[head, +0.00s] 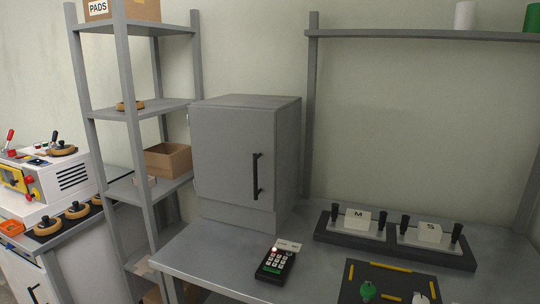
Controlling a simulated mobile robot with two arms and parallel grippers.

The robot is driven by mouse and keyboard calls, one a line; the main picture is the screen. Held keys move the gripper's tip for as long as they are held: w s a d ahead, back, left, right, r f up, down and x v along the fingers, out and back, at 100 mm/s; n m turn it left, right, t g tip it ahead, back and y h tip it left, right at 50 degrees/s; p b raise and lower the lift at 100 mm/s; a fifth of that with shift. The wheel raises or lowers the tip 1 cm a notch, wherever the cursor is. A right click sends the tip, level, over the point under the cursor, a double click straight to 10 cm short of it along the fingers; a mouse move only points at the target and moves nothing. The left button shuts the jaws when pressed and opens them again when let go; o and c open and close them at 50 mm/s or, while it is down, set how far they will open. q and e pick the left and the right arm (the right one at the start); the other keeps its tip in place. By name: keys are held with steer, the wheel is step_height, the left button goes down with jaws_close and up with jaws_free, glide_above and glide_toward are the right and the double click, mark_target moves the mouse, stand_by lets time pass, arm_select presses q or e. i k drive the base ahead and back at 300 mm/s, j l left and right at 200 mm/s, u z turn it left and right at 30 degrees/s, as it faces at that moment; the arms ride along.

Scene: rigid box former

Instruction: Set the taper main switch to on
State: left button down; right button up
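Neither of my grippers shows in the head view. A white machine (55,182) stands at the far left, partly cut off by the picture edge. It has a yellow front part (14,178), red knobs (30,181), dark vent slots, and a red lever (9,136) and a black lever (54,138) on top. I cannot tell whether this machine is the taper. No part can be made out as its main switch, and no on or off marking is readable.
A grey shelf rack (124,60) stands between the machine and a grey workbench (205,262). The bench holds a closed grey cabinet (225,152), a keypad device (275,264) with a red light, blocks marked M (357,218) and S (430,232), and a dark mat (386,278).

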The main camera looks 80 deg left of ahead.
mark_target(28, 180)
steer(key=u, duration=4.25)
